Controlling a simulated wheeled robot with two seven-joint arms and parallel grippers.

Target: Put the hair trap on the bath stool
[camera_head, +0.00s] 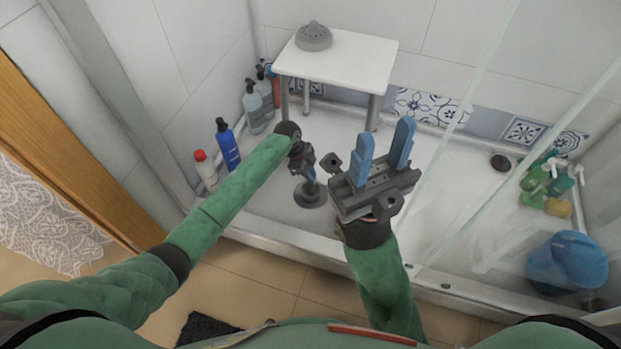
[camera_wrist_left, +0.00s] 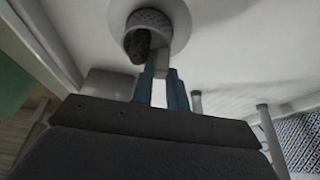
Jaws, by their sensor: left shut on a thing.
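The bath stool (camera_head: 362,62) has a white top and grey legs and stands at the back of the shower tray. My left gripper (camera_head: 308,178) is low over the tray, in front of the stool, shut on a grey round-flanged piece, the hair trap (camera_head: 311,196). In the left wrist view the hair trap (camera_wrist_left: 150,20) shows a perforated cup with a dark clump inside; my left gripper (camera_wrist_left: 160,75) pinches its edge. I cannot tell whether it touches the tray. My right gripper (camera_head: 387,135) is open and empty, blue fingers pointing up.
A grey dome-shaped object (camera_head: 314,37) sits on the stool's back left. Several bottles, including a blue one (camera_head: 228,145), line the left wall. A dark round piece (camera_head: 501,162), a green bottle (camera_head: 534,180) and a blue basin (camera_head: 568,262) are right, beyond the glass.

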